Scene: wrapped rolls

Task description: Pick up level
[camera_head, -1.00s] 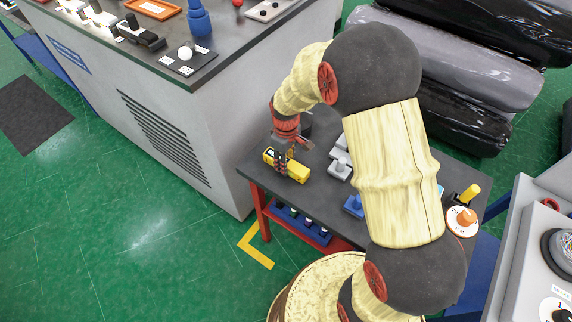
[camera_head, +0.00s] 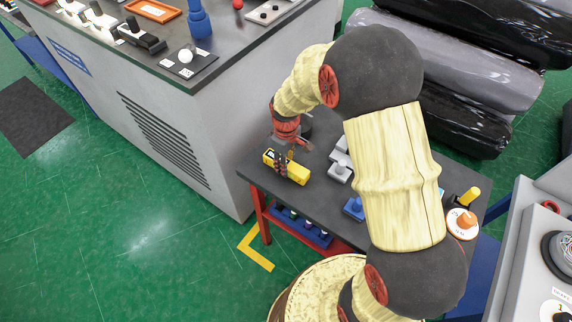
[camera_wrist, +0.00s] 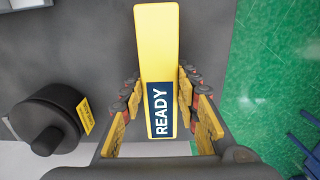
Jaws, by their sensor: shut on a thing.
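The level is a yellow bar (camera_head: 296,173) at the left end of the small dark table. In the wrist view the yellow bar (camera_wrist: 157,45) points away from me and bears a dark blue label reading READY. My gripper (camera_head: 281,163) is around the bar near its labelled end, pointing down. In the wrist view my gripper's fingers (camera_wrist: 158,100) stand on both sides of the bar, shut on it. I cannot tell whether the bar touches the table or is slightly raised.
The dark table (camera_head: 320,191) also holds grey blocks (camera_head: 340,170), a blue piece (camera_head: 354,207) and an orange knob (camera_head: 461,221). A black round knob (camera_wrist: 50,127) is left of the bar. A large grey cabinet (camera_head: 185,120) stands close behind; black wrapped rolls (camera_head: 465,120) lie at right.

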